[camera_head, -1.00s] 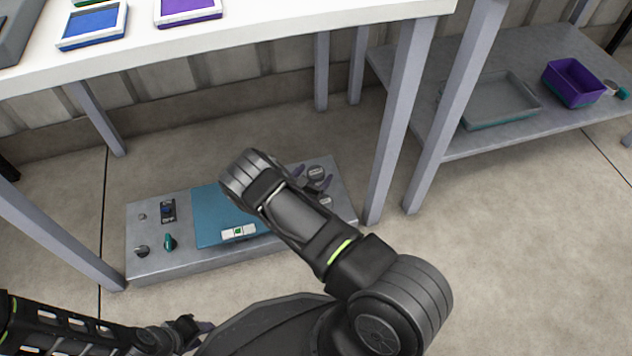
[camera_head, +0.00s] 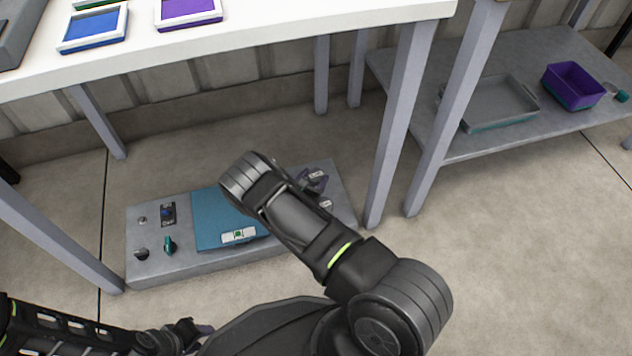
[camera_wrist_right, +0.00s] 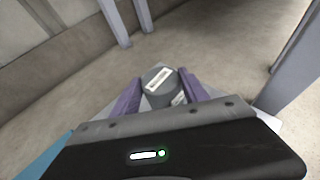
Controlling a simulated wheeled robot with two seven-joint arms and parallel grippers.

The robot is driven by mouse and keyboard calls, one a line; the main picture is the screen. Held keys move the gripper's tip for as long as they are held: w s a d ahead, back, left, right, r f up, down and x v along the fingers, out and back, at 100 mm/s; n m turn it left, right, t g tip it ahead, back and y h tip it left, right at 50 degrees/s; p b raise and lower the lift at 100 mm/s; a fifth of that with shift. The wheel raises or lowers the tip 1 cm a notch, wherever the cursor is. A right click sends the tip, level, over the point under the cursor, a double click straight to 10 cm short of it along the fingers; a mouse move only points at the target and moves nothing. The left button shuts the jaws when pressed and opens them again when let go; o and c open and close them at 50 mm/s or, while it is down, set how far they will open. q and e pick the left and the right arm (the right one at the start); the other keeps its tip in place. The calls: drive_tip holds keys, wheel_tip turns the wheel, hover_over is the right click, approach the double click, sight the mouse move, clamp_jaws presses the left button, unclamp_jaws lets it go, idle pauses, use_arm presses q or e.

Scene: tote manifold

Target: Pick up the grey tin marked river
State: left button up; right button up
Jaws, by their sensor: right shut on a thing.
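My right gripper (camera_wrist_right: 162,93) is shut on a grey tin (camera_wrist_right: 158,76), which sits between its purple fingers. A white label shows on the tin's top; its writing is too small to read. In the head view the right gripper (camera_head: 314,180) is over the right end of the low grey platform (camera_head: 190,264), partly hidden by my forearm. I cannot tell whether the tin touches the platform. My left gripper (camera_head: 198,329) is at the lower left, clear of the platform; its jaw state is unclear.
A teal panel (camera_head: 211,220), a teal knob (camera_head: 170,245) and small dark fittings are on the platform. A white-topped table (camera_head: 300,28) stands above, with grey legs (camera_head: 397,125) close to the right. A shelf at right holds a grey tray (camera_head: 500,100) and purple bin (camera_head: 574,82).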

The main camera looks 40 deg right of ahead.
drive_tip(key=c, duration=0.9)
drive_tip(key=shift+r, duration=0.15)
wheel_tip(320, 180, up, 10)
drive_tip(key=p, duration=0.5)
